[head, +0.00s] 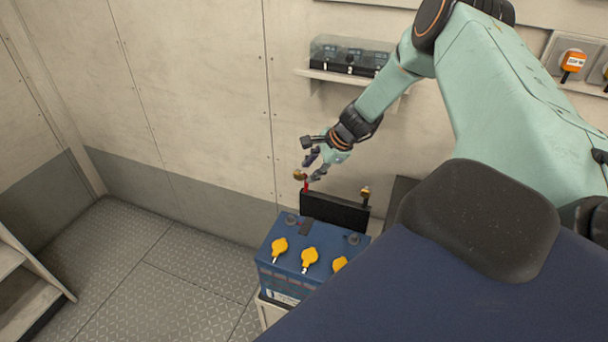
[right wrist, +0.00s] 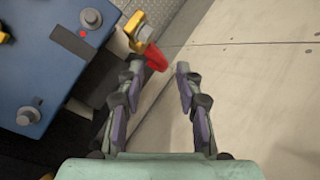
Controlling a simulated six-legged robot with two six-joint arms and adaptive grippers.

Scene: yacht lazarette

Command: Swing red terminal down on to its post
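The red terminal (head: 306,186) stands up at the back left of the blue battery (head: 268,262). It has a red sleeve and a brass clamp at its upper end. In the right wrist view the red sleeve (right wrist: 156,58) lies just beyond my fingertips, closer to the left finger; I cannot tell whether they touch. The grey post (head: 292,219) at the battery's back left is bare. In the right wrist view a red dot marks the post (right wrist: 90,18). My right gripper (head: 311,171) is open, just above and behind the red terminal. My left gripper is not in view.
A second terminal with a dark sleeve and brass clamp (head: 365,193) stands upright at the right, near the other grey post (head: 352,238). A black box (head: 335,212) stands behind the battery. Yellow caps (head: 310,258) sit on the battery top. The wall (head: 200,90) is close behind.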

